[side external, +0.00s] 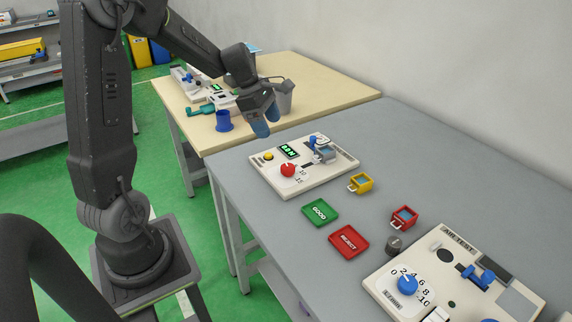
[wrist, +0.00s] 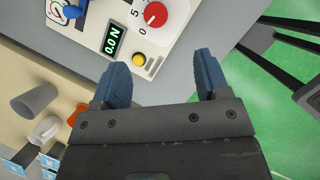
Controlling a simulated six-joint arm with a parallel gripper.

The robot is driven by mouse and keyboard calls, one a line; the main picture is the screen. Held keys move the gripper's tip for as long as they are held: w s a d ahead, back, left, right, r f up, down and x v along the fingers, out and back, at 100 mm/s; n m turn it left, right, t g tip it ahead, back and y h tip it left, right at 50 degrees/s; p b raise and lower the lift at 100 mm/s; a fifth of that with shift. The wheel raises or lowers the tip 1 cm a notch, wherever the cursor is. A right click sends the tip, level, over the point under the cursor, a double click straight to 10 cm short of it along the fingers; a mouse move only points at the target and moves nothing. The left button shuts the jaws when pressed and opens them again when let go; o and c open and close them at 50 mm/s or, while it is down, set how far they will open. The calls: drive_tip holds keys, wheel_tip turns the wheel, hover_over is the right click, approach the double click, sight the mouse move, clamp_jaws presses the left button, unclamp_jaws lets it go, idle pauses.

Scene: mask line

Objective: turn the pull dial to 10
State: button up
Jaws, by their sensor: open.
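The pull dial is a red round knob (side external: 288,170) on a cream tester board (side external: 317,184); it also shows in the wrist view (wrist: 155,14), with a 0 and a 5 on its white scale. Its pointer is too small to read surely. A green-lit display (side external: 289,151) reads 0.0 N in the wrist view (wrist: 111,38). A yellow button (side external: 268,156) is beside the dial. My gripper (side external: 267,120) is open and empty, above and behind the board in the side view. In the wrist view the dial lies beyond the blue fingertips (wrist: 160,75), not between them.
A clamp fixture (side external: 325,152) stands on the board. Nearby are a green GOOD tray (side external: 320,212), a red REJECT tray (side external: 349,241), a yellow holder (side external: 361,183) and a red holder (side external: 404,217). An AIR TEST board with a blue dial (side external: 408,284) is at front right.

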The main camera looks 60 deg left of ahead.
sight(287, 166)
drive_tip(key=shift+n, duration=0.6)
drive_tip(key=x, duration=0.4)
drive_tip(key=a+x, duration=0.1)
drive_tip(key=x, duration=0.9)
drive_tip(key=shift+w+a+f, duration=0.1)
drive_tip(key=shift+f, duration=0.3)
drive_tip(key=shift+c, duration=0.5)
drive_tip(key=c, duration=0.8)
